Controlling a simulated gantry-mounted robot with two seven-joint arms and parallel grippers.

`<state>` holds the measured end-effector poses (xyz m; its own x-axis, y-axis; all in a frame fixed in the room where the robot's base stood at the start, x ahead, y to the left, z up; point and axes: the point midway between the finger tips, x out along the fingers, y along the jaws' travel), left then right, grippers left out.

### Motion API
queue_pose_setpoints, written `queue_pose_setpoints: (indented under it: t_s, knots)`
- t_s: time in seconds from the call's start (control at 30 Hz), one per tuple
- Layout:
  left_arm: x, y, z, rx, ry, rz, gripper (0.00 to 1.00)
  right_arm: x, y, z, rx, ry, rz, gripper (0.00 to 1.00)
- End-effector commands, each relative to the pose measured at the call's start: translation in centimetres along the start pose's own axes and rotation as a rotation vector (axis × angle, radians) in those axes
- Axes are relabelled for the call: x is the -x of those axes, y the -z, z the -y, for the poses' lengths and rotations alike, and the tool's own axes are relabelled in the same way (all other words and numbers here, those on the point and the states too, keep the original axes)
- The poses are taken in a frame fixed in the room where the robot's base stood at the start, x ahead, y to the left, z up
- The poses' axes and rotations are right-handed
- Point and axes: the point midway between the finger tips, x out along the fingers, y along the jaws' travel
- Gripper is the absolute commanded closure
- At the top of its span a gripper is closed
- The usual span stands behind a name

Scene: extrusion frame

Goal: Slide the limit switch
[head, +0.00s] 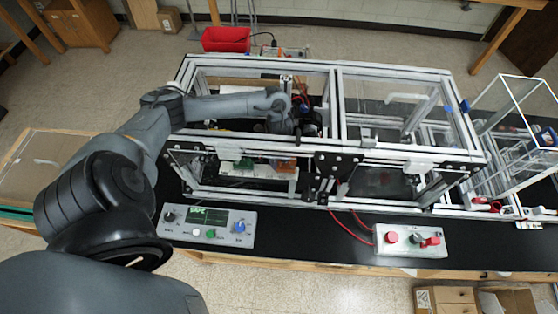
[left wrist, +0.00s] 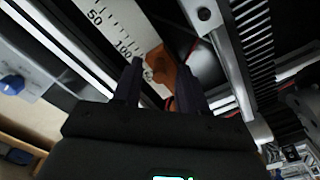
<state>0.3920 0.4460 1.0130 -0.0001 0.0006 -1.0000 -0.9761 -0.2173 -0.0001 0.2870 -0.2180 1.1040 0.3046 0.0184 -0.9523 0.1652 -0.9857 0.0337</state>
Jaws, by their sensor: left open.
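My left gripper (left wrist: 160,82) is open in the left wrist view. An orange-brown block (left wrist: 171,70), which looks like the limit switch, sits between its two dark fingertips. A small grey part shows at the block's left side. The block lies beside a white scale (left wrist: 118,28) marked 50 and 100. I cannot tell whether either finger touches it. In the head view my left arm reaches over the frame, and the gripper's fingertips are hidden among dark parts. An orange-brown piece (head: 285,166) shows low inside the frame there. My right gripper is not in view.
Aluminium extrusion rails (head: 395,72) surround the work area. In the left wrist view a black toothed rack (left wrist: 256,45) and a metal bar are close on the right. A control panel (head: 210,225) and a box with red buttons (head: 410,240) stand on the black table in front.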

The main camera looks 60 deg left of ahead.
Motion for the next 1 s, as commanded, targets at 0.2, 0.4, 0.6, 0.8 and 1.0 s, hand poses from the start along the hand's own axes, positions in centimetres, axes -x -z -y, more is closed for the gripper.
queue_pose_setpoints:
  t_s: [0.2, 0.4, 0.6, 0.8, 1.0]
  knots:
    - [-0.68, 0.01, -0.04, 0.000, -0.001, 0.000, 0.58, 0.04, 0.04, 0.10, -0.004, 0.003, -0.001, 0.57]
    - [-0.66, 0.01, -0.03, 0.000, 0.000, 0.000, 0.61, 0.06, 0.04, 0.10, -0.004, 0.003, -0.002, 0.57]
    - [-0.64, 0.00, -0.01, 0.000, 0.000, 0.000, 0.92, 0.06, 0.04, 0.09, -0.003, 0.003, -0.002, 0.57]
    - [-0.62, 0.01, -0.01, 0.000, 0.000, 0.000, 1.00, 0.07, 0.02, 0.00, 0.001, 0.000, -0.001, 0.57]
    - [-0.56, -0.22, -0.21, 0.001, -0.001, 0.001, 1.00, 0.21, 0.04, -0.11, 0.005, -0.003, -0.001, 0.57]
